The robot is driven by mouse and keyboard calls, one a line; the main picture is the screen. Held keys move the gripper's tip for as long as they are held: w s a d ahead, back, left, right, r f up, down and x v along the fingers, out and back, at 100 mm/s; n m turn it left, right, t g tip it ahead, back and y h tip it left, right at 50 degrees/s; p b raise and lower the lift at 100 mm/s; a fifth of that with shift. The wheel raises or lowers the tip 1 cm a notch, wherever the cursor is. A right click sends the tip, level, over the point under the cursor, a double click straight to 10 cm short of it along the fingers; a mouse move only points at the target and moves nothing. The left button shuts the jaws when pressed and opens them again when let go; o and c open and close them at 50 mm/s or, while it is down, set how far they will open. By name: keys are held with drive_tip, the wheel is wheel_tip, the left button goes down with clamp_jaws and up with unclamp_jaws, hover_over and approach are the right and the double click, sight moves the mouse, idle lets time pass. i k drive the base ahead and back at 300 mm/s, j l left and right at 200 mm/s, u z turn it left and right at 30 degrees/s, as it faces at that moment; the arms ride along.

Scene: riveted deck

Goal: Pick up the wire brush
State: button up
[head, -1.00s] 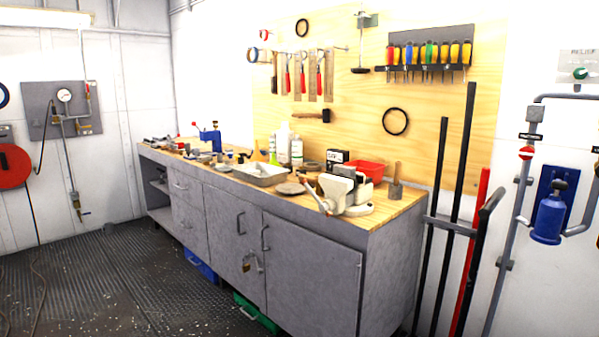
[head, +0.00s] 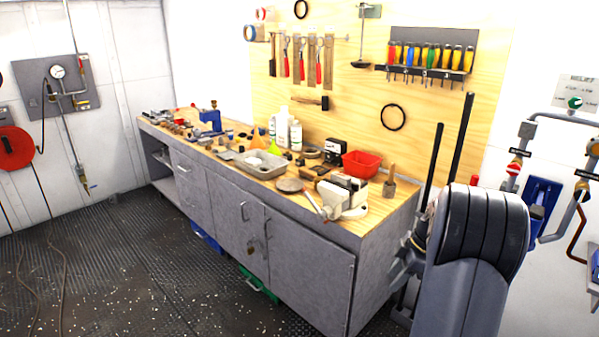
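I cannot make out the wire brush for certain at this distance. A small brown object (head: 309,174) lies on the workbench (head: 372,219) behind the white-and-grey vise (head: 343,198), too small to identify. A grey block with an upright wooden handle (head: 389,186) stands at the bench's right end. My gripper is not in view. Part of my arm, grey with a dark ribbed cover, shows at the lower right and hides what is behind it.
The bench top is crowded: a red bin (head: 361,164), a metal tray (head: 257,164), white bottles (head: 282,130) and a blue vise (head: 210,121). Black bars (head: 461,136) lean at the right. The dark floor (head: 150,275) in front is mostly clear.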

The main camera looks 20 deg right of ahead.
sight(308, 175)
drive_tip(key=i+j+u, duration=0.1)
drive_tip(key=i+u, duration=0.35)
drive_tip(key=i, duration=0.3)
drive_tip(key=i+l+u, duration=0.2)
drive_tip(key=i+u, duration=0.25)
drive_tip(key=i, duration=0.3)
drive_tip(key=i+z, duration=0.9)
drive_tip(key=i+j+z, duration=0.3)
drive_tip(key=z, duration=0.15)
drive_tip(key=i+j+z, duration=0.1)
drive_tip(key=i+z, duration=0.25)
drive_tip(key=i+j+z, duration=0.15)
drive_tip(key=i+z, duration=0.2)
